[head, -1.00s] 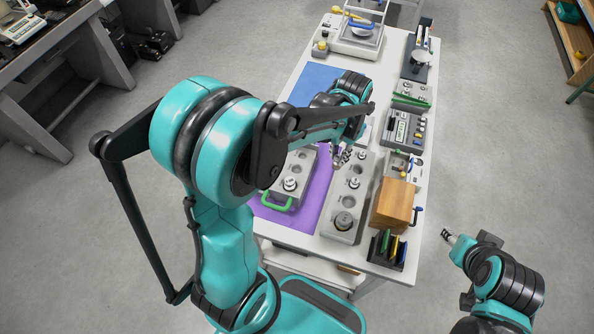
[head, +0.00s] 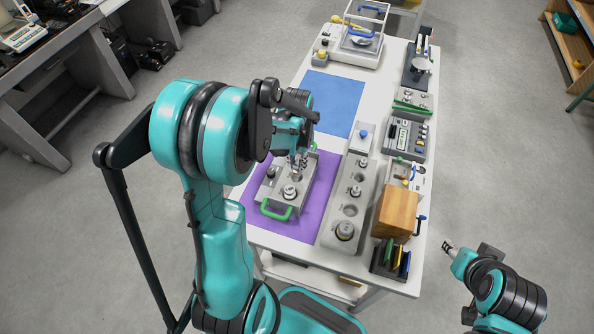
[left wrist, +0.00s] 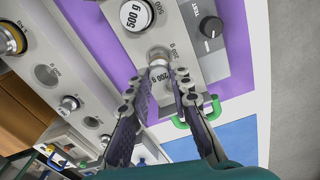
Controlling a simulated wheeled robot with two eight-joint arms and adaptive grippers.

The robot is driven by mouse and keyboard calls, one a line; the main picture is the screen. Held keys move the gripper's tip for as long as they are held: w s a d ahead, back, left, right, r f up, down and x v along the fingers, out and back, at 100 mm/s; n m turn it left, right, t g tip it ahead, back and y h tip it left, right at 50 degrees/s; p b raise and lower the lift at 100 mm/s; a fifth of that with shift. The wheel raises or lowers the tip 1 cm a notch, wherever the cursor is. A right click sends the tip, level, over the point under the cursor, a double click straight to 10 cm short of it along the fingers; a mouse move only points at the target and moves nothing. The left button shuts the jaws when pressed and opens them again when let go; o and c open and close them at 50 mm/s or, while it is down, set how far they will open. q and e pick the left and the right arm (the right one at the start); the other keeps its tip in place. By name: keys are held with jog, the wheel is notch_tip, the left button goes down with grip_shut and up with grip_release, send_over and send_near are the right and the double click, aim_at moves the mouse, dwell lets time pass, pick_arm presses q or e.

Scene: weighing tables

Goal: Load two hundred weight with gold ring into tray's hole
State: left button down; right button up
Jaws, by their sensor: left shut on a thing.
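My left gripper (head: 298,163) is over the grey tray (head: 266,203), which lies on a purple mat. It is shut on a small metal weight (head: 297,176), which also shows between the fingertips in the left wrist view (left wrist: 158,57). A pale band shows on the weight; its gold colour is hard to tell. It is at the tray's hole marked 200 g, and that hole is hidden. I cannot tell whether its base is inside. A 500 g weight (left wrist: 135,15) sits in the tray beside it. My right gripper (head: 447,246) is away from the table, too small to read.
The weight rack (head: 332,228) stands right of the mat, with several weights and empty holes. A black knob (left wrist: 211,27) and green handles (left wrist: 180,122) are on the tray. A wooden block (head: 396,207) stands farther right. The blue mat (head: 332,100) is clear.

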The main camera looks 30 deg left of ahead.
aim_at(297, 165)
pick_arm(q)
notch_tip(297, 165, down, 4)
jog(key=shift+r+b, duration=0.2)
jog(key=shift+b, duration=0.45)
jog(key=shift+f, duration=0.15)
jog(key=shift+f, duration=0.15)
jog(key=c, duration=1.4)
grip_release()
jog(key=shift+o, duration=0.2)
